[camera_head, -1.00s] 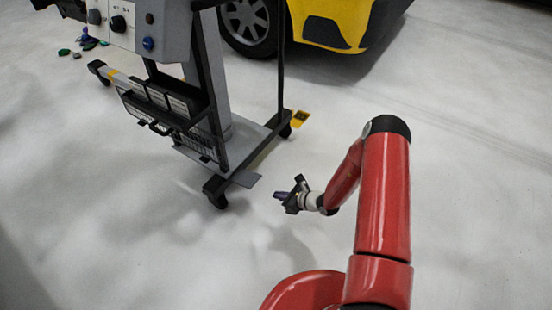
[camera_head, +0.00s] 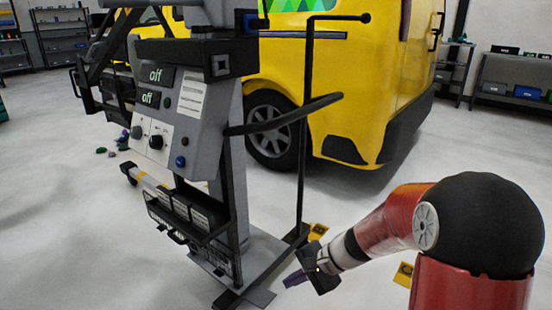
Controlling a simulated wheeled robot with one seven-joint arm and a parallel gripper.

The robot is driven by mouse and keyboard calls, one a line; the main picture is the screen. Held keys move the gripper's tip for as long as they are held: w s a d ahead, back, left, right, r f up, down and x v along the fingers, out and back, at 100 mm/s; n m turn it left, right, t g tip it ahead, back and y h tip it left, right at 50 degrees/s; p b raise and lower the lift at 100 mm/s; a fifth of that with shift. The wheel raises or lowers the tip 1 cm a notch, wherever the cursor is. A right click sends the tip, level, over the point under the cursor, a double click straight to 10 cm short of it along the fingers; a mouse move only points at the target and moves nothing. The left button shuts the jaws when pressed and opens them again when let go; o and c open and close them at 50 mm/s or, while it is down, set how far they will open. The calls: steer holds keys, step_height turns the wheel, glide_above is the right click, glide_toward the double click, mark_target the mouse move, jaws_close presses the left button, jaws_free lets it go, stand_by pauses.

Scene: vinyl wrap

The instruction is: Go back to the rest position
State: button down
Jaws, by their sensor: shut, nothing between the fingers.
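My red arm comes in from the lower right of the head view, bent at a black elbow joint.
The grey machine (camera_head: 207,90) has two displays reading "off", knobs and a black hose. A yellow van (camera_head: 370,90) stands behind it. Yellow markers (camera_head: 318,232) lie on the floor. Shelves (camera_head: 515,85) line the back wall.

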steer(key=s+d+r+n+t+h, duration=0.2)
steer(key=s+d+r+n+h, duration=0.2)
steer(key=s+r, duration=0.3)
steer(key=s+d+r+n+t+h+p, duration=0.1)
steer(key=s+d+r+n+t+h, duration=0.1)
steer(key=s+d+r+n+h, duration=0.2)
steer(key=s+d+r, duration=0.3)
steer(key=s+r, duration=0.1)
steer(key=s, duration=0.4)
steer(key=shift+s+r+n+h, duration=0.2)
steer(key=shift+r+n+h, duration=0.1)
steer(key=shift+n, duration=0.1)
